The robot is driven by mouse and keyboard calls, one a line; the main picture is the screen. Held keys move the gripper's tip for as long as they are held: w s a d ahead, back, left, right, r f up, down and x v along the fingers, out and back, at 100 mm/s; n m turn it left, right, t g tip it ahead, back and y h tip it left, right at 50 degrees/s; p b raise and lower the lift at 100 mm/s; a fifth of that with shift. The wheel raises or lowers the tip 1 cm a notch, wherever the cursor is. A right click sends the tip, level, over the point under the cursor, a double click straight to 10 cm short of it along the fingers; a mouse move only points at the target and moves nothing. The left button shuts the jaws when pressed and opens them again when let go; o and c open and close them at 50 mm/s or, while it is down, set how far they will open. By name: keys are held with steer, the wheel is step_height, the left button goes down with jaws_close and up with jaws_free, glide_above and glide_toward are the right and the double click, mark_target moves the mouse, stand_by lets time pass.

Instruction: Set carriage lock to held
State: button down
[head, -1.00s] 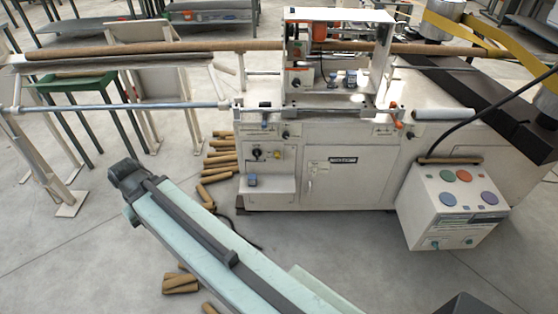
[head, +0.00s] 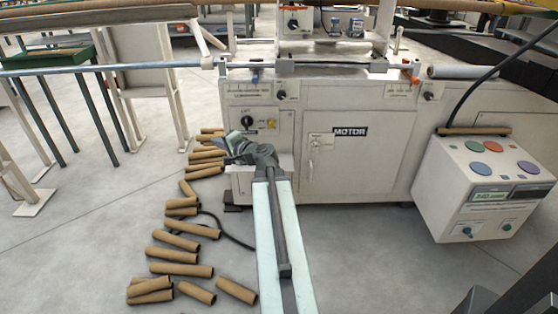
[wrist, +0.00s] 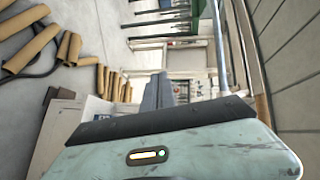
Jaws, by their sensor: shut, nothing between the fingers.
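The winder (head: 345,165) is a white machine with a carriage (head: 335,40) on top, cut off by the upper edge of the head view. No readable label marks the carriage lock. Candidates are an orange-red lever (head: 411,75) at the right end of the front rail, a blue lever (head: 255,77) at its left, and black knobs below, left (head: 280,95) and right (head: 428,96). My gripper (head: 232,146) is in front of the left panel, below its black rotary switch (head: 247,121). In the wrist view my gripper (wrist: 158,90) looks shut and empty.
A control box (head: 482,185) with coloured buttons stands at the right. Several cardboard tubes (head: 180,270) lie on the floor at the left. A blue-grey bar (head: 110,68) extends left from the machine. The floor before the cabinet door is partly clear.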

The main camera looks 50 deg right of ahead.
steer(key=s+d+f+m+h+b, duration=0.4)
steer(key=s+d, duration=0.4)
steer(key=d, duration=0.3)
steer(key=s+d+f+m+h+b, duration=0.3)
steer(key=s+d+m+h+b, duration=0.3)
steer(key=d, duration=0.6)
steer(key=s+m, duration=0.2)
steer(key=s, duration=0.1)
steer(key=shift+s+d+f+g+h, duration=0.15)
steer(key=shift+s+f+g+h, duration=0.15)
steer(key=shift+f+g, duration=0.1)
steer(key=shift+w, duration=0.1)
